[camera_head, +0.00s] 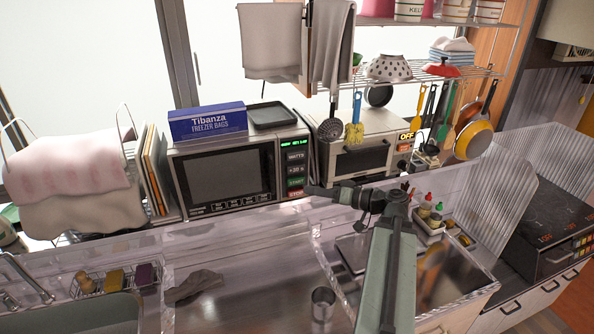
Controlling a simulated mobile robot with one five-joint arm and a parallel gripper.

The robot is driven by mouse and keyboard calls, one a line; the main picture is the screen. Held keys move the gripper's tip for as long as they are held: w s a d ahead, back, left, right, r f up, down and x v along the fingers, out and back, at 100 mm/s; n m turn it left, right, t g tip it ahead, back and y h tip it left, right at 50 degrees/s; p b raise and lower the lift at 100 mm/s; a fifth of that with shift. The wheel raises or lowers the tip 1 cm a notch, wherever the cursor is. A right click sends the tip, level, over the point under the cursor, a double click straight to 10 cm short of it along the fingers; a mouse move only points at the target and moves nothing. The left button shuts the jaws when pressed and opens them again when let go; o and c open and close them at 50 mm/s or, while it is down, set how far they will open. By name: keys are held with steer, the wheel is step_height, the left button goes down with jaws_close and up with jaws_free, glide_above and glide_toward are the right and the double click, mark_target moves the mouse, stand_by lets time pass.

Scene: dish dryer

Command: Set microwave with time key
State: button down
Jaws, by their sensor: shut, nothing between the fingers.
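The microwave (222,178) stands on the back counter with its dark door closed. Its key panel on the right has a lit green display (293,144), a WATTS key (295,157), a time key that seems to read +30 s (295,169), a green START key (295,182) and a red STOP key (296,194). My gripper (309,190) is shut and empty. Its tip shows just right of the START and STOP keys, lower than the time key. I cannot tell whether it touches the panel.
A blue freezer bag box (207,123) and a dark tray (272,114) lie on the microwave. A clear ledge runs below the microwave.

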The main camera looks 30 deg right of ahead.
stand_by(0.3)
glide_toward(294, 170)
steer(key=shift+w+a+f, duration=0.2)
steer(key=shift+w+a, duration=0.45)
steer(key=shift+a, duration=0.1)
steer(key=shift+w+a+f, duration=0.2)
steer(key=shift+w+a, duration=0.4)
steer(key=shift+a, duration=0.1)
steer(key=shift+w+a+f, duration=0.25)
steer(key=shift+w+a, duration=0.4)
steer(key=shift+a, duration=0.1)
steer(key=shift+w+d, duration=0.1)
steer(key=shift+w, duration=0.3)
steer(key=shift+w+d, duration=0.2)
steer(key=shift+w, duration=0.6)
stand_by(1.1)
steer(key=shift+s, duration=0.1)
steer(key=shift+s+a, duration=0.15)
steer(key=shift+s, duration=0.4)
steer(key=shift+s+a, duration=0.15)
steer(key=shift+s, duration=0.4)
